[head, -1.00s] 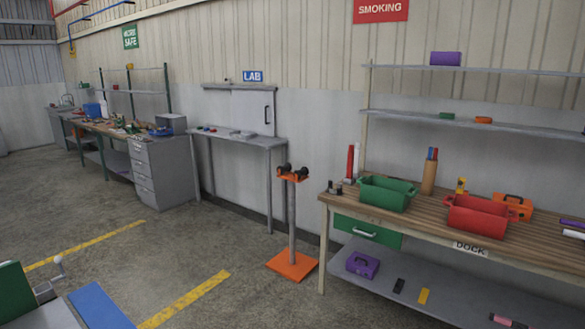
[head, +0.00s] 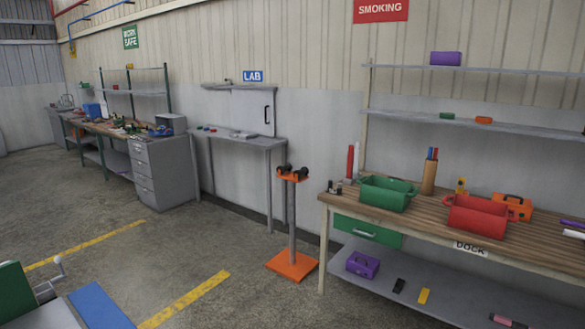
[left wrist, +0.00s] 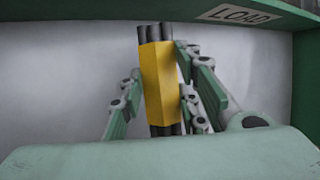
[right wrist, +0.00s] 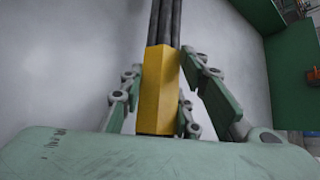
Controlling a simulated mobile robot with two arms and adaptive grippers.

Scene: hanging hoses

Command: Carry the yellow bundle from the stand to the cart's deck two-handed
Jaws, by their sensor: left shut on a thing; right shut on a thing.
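The bundle (left wrist: 160,78) is several dark rods with a yellow sleeve, seen in the left wrist view. In the right wrist view, dark rods run up from a yellow sleeve (right wrist: 158,85). My left gripper (left wrist: 163,62) and my right gripper (right wrist: 162,68) are each shut around a yellow part. Behind it is a pale grey surface (left wrist: 60,75) with a green rim (left wrist: 180,10) marked LOAD, apparently the cart's deck; contact with it cannot be told. The orange stand (head: 292,225) is empty, with black cradles on top. Bundle and grippers are outside the head view.
A DOCK workbench (head: 335,200) at right carries a green bin (head: 386,194) and a red bin (head: 480,216). A grey side table (head: 240,143) and drawer bench (head: 160,170) stand along the wall. Green and blue parts (head: 100,305) show at lower left. The floor between is clear.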

